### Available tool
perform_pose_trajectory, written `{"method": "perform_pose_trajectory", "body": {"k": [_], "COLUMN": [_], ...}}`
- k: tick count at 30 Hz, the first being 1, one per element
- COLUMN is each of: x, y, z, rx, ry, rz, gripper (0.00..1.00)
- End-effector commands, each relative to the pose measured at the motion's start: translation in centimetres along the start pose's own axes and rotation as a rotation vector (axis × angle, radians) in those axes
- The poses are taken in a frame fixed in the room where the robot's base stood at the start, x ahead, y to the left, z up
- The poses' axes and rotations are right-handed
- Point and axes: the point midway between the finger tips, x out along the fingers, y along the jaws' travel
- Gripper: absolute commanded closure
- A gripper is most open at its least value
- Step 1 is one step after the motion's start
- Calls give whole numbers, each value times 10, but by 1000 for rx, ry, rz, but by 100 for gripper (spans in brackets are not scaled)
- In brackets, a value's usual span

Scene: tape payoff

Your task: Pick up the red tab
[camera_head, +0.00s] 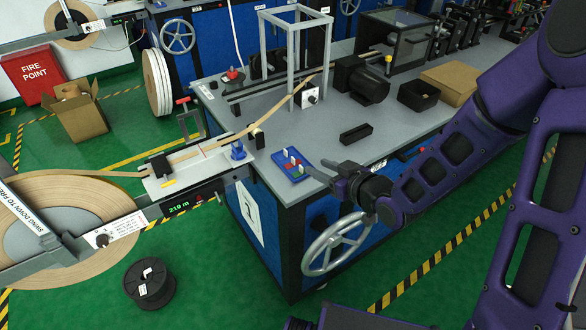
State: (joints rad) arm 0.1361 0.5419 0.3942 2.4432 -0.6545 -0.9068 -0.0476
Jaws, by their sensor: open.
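A small blue tray (281,158) lies on the grey bench top near its front corner. It holds small white, red and green pieces. The red tab (290,168) is a small red patch in the tray, partly hidden among the white pieces; its exact shape is too small to tell. My gripper (318,168) is open and empty, just right of the tray, with its fingers pointing left toward it. The fingers appear apart from the red tab, though their height above the bench is hard to judge.
A black slotted block (356,134) lies behind my gripper. A black open box (418,96) and cardboard box (450,82) stand farther back right. A grey handwheel (338,243) juts from the bench front below my arm. A blue fixture (237,150) stands left of the tray.

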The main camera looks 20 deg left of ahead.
Motion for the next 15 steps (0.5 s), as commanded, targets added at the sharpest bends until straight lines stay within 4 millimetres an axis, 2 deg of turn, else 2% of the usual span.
{"method": "perform_pose_trajectory", "body": {"k": [1,6,15], "x": [14,46,70], "y": [-1,-1,-1], "z": [3,2,4], "rx": [-1,1,1], "ry": [1,1,-1], "rz": [-2,-2,0], "gripper": [57,57,57]}}
